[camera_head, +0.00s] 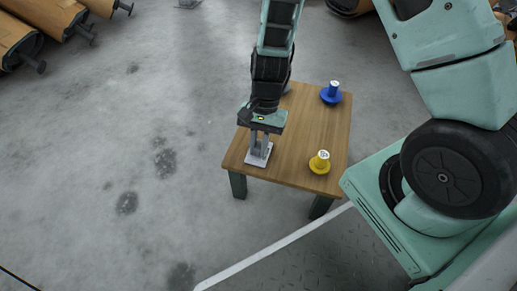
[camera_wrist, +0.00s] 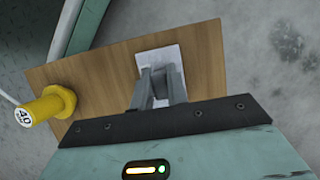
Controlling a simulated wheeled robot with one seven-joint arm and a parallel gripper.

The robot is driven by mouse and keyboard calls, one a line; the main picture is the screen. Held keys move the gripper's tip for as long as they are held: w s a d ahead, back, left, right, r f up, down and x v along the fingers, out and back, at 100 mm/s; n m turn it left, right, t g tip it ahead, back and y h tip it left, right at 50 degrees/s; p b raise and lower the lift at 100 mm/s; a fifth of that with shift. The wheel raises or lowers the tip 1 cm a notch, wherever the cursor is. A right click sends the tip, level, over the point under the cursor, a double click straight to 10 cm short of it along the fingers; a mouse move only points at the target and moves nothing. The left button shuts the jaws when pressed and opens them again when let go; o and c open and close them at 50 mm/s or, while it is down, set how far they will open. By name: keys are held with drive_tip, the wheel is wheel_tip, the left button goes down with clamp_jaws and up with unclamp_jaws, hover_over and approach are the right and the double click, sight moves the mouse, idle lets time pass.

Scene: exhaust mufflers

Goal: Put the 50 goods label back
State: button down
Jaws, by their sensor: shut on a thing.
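A white label with a flat base (camera_head: 252,161) is at the front left corner of the small wooden table; it also shows in the wrist view (camera_wrist: 170,54). My gripper (camera_head: 260,148) points down over it, and its grey fingers (camera_wrist: 160,88) are shut on its middle. The label's base looks to be on or just above the tabletop; I cannot tell which. Its number is hidden, so I cannot read whether it is the 50.
A yellow label (camera_head: 319,162), reading 40 in the wrist view (camera_wrist: 46,106), stands at the table's front right. A blue label (camera_head: 331,93) stands at the back right. The wooden table (camera_head: 300,122) is bare between them. Brown mufflers (camera_head: 62,14) lie at the far left.

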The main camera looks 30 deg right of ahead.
drive_tip(key=shift+f, duration=0.1)
drive_tip(key=c, duration=1.4)
unclamp_jaws()
